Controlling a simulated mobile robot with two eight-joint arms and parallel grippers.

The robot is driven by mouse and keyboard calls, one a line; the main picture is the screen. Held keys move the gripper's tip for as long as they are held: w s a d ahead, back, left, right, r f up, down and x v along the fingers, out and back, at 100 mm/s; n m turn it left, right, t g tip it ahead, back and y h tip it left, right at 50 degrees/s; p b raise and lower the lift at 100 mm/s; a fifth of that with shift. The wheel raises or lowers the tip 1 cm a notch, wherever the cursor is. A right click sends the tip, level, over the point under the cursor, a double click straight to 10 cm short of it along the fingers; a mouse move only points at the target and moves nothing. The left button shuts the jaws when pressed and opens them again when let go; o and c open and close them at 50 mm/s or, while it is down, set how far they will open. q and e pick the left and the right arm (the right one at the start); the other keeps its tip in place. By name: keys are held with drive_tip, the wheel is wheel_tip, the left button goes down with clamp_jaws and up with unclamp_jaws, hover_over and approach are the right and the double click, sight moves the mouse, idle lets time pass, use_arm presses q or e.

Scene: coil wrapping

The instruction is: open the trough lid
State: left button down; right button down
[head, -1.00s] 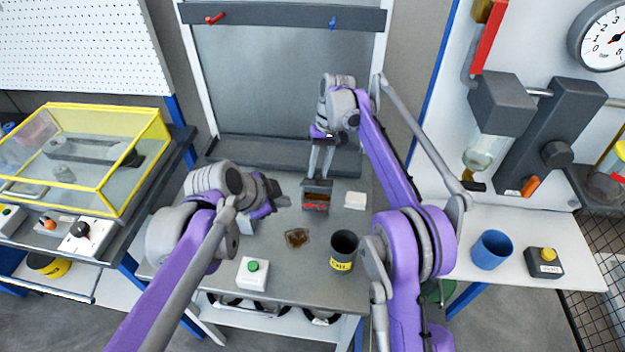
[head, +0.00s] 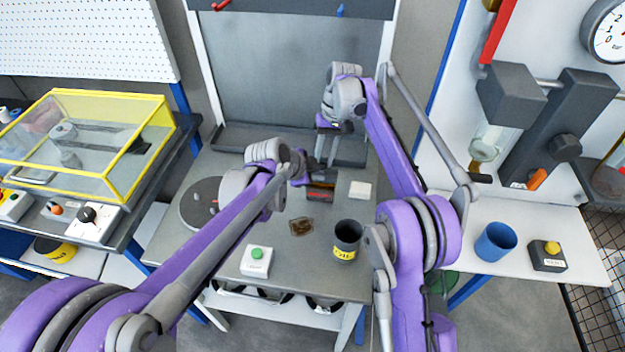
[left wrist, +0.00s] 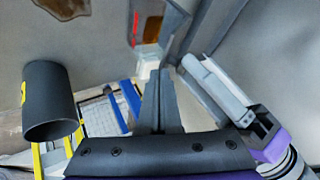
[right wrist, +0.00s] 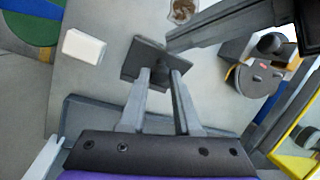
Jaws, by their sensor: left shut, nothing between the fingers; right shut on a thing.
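The trough (head: 320,195) is a small grey box with red marking, near the back of the middle table. Its dark square lid (right wrist: 140,62) shows in the right wrist view, with a knob between the right fingertips. My right gripper (head: 326,160) reaches down from behind and is shut on that knob; its fingers also show in the right wrist view (right wrist: 160,78). My left gripper (head: 304,180) is shut and empty at the trough's left side, its fingertips close to the lid. Its fingers fill the middle of the left wrist view (left wrist: 160,85). I cannot tell how far the lid is raised.
A white block (head: 360,189) lies right of the trough. A brown dish (head: 300,226), dark cup (head: 348,237) and green-button box (head: 257,262) stand in front. A grey disc (head: 196,205) is at left. A yellow-framed case (head: 90,140) stands on the left bench.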

use_arm(q)
drive_tip(key=shift+w+r, duration=0.1)
drive_tip(key=shift+w, duration=0.6)
drive_tip(key=shift+w+d+r, duration=0.1)
drive_tip(key=shift+w+r, duration=0.15)
drive_tip(key=shift+w, duration=0.3)
drive_tip(key=shift+r, duration=0.1)
use_arm(e)
drive_tip(key=shift+s, duration=0.1)
use_arm(q)
drive_tip(key=shift+w, duration=0.1)
